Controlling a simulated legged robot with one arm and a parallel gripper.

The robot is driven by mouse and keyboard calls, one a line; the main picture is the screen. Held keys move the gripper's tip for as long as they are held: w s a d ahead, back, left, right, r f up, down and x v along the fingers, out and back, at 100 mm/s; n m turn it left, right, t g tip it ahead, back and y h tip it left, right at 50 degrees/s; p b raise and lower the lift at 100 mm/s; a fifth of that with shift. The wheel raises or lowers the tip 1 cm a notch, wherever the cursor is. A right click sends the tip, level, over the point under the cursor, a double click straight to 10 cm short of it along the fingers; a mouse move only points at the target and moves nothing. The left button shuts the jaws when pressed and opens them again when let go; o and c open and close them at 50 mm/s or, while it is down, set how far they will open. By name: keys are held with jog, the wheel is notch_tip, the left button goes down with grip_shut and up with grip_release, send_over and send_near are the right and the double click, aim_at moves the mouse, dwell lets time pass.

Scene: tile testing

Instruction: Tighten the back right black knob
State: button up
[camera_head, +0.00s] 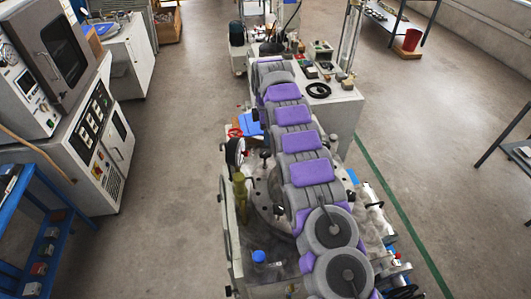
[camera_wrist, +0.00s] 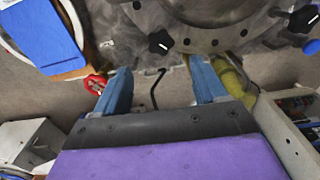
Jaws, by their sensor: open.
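My gripper (camera_wrist: 161,73) is open, with its two blue fingers apart and nothing between them. A black star-shaped knob (camera_wrist: 160,42) lies just past the fingertips, centred between them and not touched. A second black knob (camera_wrist: 303,18) sits at the upper right of the wrist view. Both are at the edge of a round grey metal plate (camera_wrist: 205,32). In the head view, one black knob (camera_head: 265,154) shows left of my arm, and another dark knob (camera_head: 279,210) is nearer. My arm hides much of the plate, and my gripper is not visible there.
A red handwheel (camera_wrist: 95,83) is left of the left finger, below a blue panel (camera_wrist: 40,37). A yellow-green cylinder (camera_wrist: 235,78) stands close to the right finger. A round gauge (camera_head: 235,152) rises on the machine's left side. The floor (camera_head: 180,140) left of the machine is clear.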

aim_at(265, 152)
notch_tip(265, 152, down, 10)
jog(key=shift+a+f+b, duration=0.1)
jog(key=shift+f+b, duration=0.05)
jog(key=shift+b, duration=0.8)
jog(key=c, duration=1.1)
